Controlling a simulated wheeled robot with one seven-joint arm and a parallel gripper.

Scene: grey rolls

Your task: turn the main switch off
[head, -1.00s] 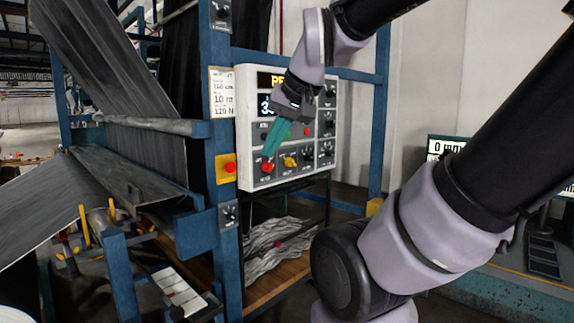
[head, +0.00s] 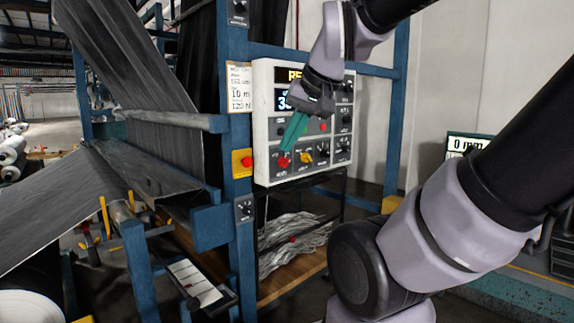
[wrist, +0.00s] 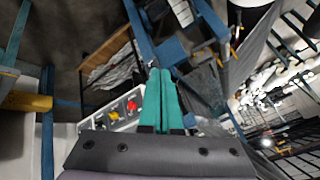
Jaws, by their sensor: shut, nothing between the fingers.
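The white control panel (head: 262,120) hangs on the blue frame, with a lit display and rows of knobs and buttons. Low on it are a red knob (head: 283,162) and a yellow rotary knob (head: 306,156). I cannot read which label marks the main switch. My gripper (head: 287,150) has teal fingers, shut and empty, pointing down in front of the panel. Its tips are just above the red knob; contact cannot be told. In the wrist view the fingers (wrist: 160,72) lie together, with the red knob (wrist: 132,105) and yellow knob (wrist: 112,115) to their left.
A red button on a yellow box (head: 242,163) sits on the blue post (head: 239,140) left of the panel. A small dark switch box (head: 244,209) is below it. Grey fabric (head: 120,50) runs through the machine at left. Crumpled grey strips (head: 290,240) lie under the panel.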

